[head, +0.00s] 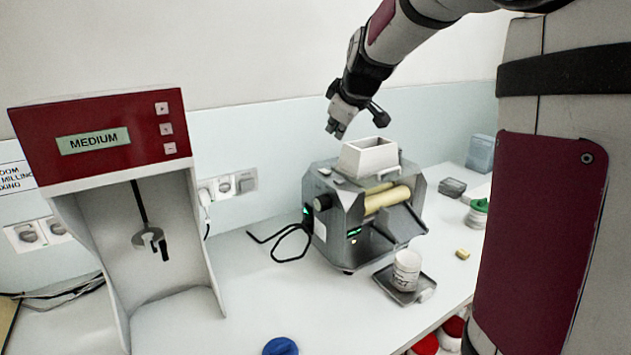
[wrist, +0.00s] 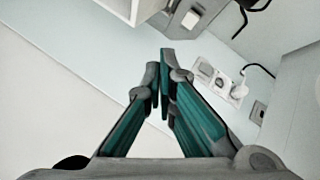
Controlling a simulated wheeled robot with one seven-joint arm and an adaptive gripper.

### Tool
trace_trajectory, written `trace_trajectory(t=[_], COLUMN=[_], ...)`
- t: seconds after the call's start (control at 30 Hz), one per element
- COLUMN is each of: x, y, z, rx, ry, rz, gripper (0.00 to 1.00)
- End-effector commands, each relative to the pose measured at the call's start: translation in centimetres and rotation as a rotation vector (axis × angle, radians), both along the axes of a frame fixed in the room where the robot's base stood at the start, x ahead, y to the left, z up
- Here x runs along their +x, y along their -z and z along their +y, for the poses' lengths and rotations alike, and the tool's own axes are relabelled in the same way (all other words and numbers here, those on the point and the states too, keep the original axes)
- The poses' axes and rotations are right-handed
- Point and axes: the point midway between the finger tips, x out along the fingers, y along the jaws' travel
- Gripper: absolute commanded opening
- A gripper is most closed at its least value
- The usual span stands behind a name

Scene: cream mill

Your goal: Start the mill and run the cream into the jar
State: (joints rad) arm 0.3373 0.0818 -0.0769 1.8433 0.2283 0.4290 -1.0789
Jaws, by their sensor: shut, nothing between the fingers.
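The mill (head: 345,225) stands on the bench with a white hopper (head: 368,157) on top and cream-coloured rollers (head: 387,199) at its front. A knob (head: 323,202) and small green lit displays show on its left side panel. The white jar (head: 406,270) stands upright on a small grey tray (head: 398,290) in front of the mill; its contents are hidden. My gripper (head: 335,131) is shut and empty, in the air above and left of the hopper. In the wrist view its fingertips (wrist: 161,85) are together, against the wall.
A red-and-white mixer (head: 95,140) reading MEDIUM stands at the left. A black cable (head: 290,243) lies left of the mill. Wall sockets (head: 228,185) are behind. A blue lid (head: 281,347) and a yellow block (head: 462,254) lie on the bench. Bench between mixer and mill is mostly clear.

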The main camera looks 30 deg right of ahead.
Motion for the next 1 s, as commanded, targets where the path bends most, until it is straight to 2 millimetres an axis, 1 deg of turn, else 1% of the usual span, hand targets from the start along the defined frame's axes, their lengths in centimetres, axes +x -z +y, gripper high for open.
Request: trace_trajectory(t=[0.2,0.33,0.77,1.0], x=[0.0,0.1,0.2,0.1], y=[0.1,0.9,6.6,8.4], z=[0.1,0.1,0.1,0.1], rx=[0.001,0.003,0.002,0.002], ry=[0.0,0.0,0.001,0.001], rz=[0.0,0.001,0.001,0.001], gripper=[0.0,0.0,0.0,0.0])
